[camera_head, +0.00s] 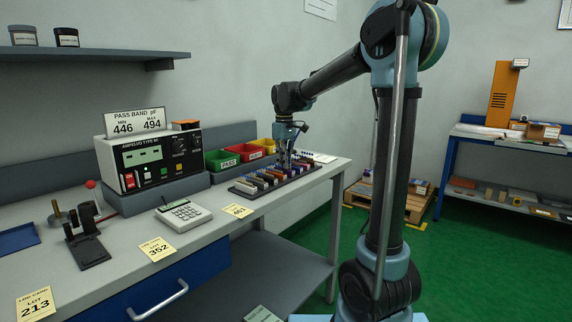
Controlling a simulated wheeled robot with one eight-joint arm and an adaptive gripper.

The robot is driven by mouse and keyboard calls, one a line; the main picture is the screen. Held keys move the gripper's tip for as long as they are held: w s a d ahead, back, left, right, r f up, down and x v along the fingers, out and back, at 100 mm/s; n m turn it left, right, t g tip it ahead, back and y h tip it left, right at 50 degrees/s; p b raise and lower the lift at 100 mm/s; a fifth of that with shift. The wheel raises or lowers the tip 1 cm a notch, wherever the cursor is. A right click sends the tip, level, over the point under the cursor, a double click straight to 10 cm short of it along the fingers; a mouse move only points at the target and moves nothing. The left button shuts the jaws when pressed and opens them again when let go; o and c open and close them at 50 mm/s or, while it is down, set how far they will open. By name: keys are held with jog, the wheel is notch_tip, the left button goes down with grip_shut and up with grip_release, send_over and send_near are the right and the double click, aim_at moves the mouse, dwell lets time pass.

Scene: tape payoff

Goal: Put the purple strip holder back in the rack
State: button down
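The rack (253,195) is a dark tray near the right end of the bench, with a row of small strip holders in several colours standing in it. My gripper (287,165) points down over the right half of the row, its fingertips at the level of the holder tops. A bluish or purple patch shows beside the fingertips, but it is too small to tell whether it is the purple strip holder. The fingers overlap the holders behind them, so I cannot tell whether they are open or hold one.
Green (221,161), yellow and red (266,145) bins stand behind the rack. The tester (150,158), calculator (184,212) and a black tape stand (87,240) are to the left. Yellow cards lie along the bench's front edge. A shelf (90,55) hangs above the left side.

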jog(key=shift+f, duration=0.1)
jog(key=c, duration=1.8)
grip_release()
notch_tip(320, 180, up, 12)
jog(key=s+d+f+m+t, duration=0.1)
jog(key=s+d+f+m, duration=0.1)
jog(key=s+d+f, duration=0.4)
jog(key=s+d+f+m, duration=0.3)
jog(key=s+d, duration=0.5)
jog(key=s, duration=0.1)
jog(key=s+d+f+m, duration=0.2)
jog(key=s+d+f, duration=0.2)
jog(key=s+f, duration=0.4)
jog(key=s+d+f+m+t, duration=0.1)
jog(key=s+d+f+m, duration=0.2)
jog(key=s+f, duration=0.5)
notch_tip(320, 180, down, 5)
jog(key=shift+s+d+r, duration=0.2)
jog(key=shift+s+d, duration=0.15)
jog(key=shift+d, duration=0.2)
